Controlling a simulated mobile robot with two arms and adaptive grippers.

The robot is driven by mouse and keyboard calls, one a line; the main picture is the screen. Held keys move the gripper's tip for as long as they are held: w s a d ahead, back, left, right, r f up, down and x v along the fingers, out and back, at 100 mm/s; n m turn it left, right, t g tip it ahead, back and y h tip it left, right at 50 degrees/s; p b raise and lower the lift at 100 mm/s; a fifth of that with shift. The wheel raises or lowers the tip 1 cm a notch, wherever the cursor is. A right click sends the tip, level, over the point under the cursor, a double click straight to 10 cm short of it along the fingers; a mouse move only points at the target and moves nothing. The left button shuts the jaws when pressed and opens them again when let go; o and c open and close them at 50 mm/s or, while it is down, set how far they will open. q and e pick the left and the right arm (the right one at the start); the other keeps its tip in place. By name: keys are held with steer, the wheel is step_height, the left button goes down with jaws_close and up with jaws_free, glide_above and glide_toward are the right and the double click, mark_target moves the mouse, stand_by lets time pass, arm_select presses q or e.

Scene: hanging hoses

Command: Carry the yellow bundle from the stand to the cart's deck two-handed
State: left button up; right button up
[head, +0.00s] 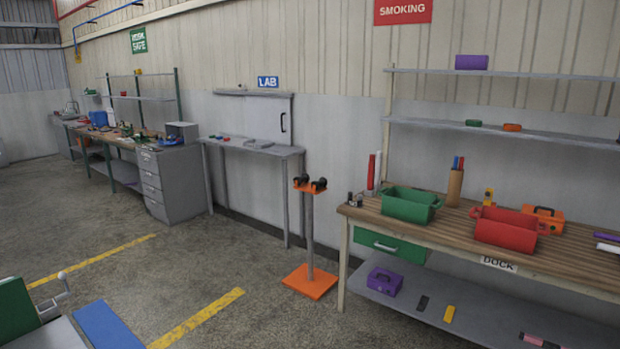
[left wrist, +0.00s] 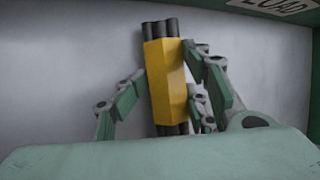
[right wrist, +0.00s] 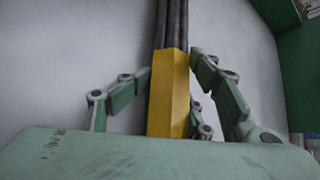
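The yellow bundle, a yellow sleeve around several dark hoses, lies against a flat grey surface (left wrist: 60,60). It shows in the left wrist view (left wrist: 165,85) and the right wrist view (right wrist: 168,100), not in the head view. My right gripper (right wrist: 170,62) is also open, with fingers on both sides of the bundle. Whether the right-hand fingers touch it cannot be told. The orange stand (head: 309,240) with black rollers is empty.
A green edge with a partly cut-off label (left wrist: 275,6) borders the grey surface. In the head view, a green panel (head: 15,308) and blue panel (head: 105,325) are at lower left. The dock bench (head: 460,235) stands right of the stand.

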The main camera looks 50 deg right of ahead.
arm_select(q)
steer(key=shift+w+a, duration=0.1)
steer(key=shift+a, duration=0.05)
arm_select(e)
steer(key=shift+s+d+f, duration=0.15)
steer(key=shift+d+f, duration=0.2)
steer(key=shift+f, duration=0.1)
arm_select(q)
steer(key=shift+r, duration=0.15)
arm_select(e)
steer(key=shift+d+r, duration=0.1)
steer(key=shift+d, duration=0.1)
arm_select(q)
steer(key=shift+s+d+r, duration=0.3)
steer(key=shift+d+r, duration=0.1)
steer(key=shift+r, duration=0.15)
arm_select(e)
steer(key=shift+s+d+r, duration=0.1)
steer(key=shift+d+r, duration=0.35)
steer(key=shift+d, duration=0.15)
arm_select(q)
steer(key=shift+v, duration=0.8)
arm_select(e)
steer(key=shift+s+d+r, duration=0.25)
steer(key=shift+d+r, duration=0.2)
steer(key=shift+r, duration=0.2)
arm_select(q)
steer(key=shift+v, duration=1.9)
arm_select(e)
steer(key=shift+v, duration=1.8)
